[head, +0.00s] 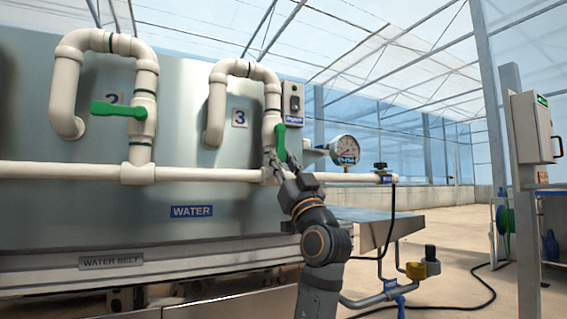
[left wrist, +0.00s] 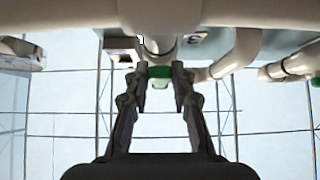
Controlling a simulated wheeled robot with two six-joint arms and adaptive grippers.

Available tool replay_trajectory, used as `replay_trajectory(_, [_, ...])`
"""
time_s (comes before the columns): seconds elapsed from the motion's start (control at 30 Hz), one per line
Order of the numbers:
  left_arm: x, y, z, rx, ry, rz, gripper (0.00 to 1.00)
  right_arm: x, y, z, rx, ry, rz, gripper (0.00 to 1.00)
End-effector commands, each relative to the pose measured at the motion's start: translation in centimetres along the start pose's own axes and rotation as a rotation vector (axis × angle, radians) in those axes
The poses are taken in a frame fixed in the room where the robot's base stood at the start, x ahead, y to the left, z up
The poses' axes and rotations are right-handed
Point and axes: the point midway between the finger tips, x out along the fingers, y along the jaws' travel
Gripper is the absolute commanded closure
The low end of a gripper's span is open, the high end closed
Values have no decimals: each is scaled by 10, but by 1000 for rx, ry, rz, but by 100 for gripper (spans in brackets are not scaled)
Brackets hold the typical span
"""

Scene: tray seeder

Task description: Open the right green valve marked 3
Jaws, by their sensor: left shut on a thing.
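The right valve's green handle (head: 280,142) hangs down along its white pipe, beside the sign marked 3 (head: 240,118). My left gripper (head: 279,163) reaches up from below and is shut on the lower part of this handle. In the left wrist view, the green handle (left wrist: 159,73) shows between the fingertips of my left gripper (left wrist: 178,75), just under the white pipe. The fingers hide part of the handle in the head view. My right gripper is not in view.
The left valve's green handle (head: 118,109) lies crosswise to its pipe, by the sign marked 2. A long white pipe (head: 210,174) runs below both valves. A pressure gauge (head: 346,150) and a grey switch box (head: 293,103) are close on the right.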

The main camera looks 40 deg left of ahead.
Motion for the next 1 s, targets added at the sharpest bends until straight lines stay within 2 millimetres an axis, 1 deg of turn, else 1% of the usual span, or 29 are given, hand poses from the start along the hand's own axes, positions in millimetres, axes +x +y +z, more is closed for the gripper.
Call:
replay_trajectory(0.1, [0,1,0,-3,-1,3,100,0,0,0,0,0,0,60])
replay_trajectory(0.13, [0,1,0,-3,-1,3,72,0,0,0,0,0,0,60])
replay_trajectory(0.27, [0,1,0,-2,0,2,55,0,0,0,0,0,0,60])
replay_trajectory(0.3, [0,1,0,-2,0,2,53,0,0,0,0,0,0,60])
replay_trajectory(0.57, [-1,1,0,-1,0,2,53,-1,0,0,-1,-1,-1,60])
replay_trajectory(0.67, [-9,2,0,-2,-1,4,53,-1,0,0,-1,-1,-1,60])
replay_trajectory(0.77, [-29,2,1,-3,-3,5,53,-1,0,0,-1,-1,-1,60])
replay_trajectory(0.9, [-65,2,1,-5,-5,7,53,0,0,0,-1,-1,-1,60])
replay_trajectory(1.0, [-88,2,2,-5,-6,7,53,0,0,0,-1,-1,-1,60])
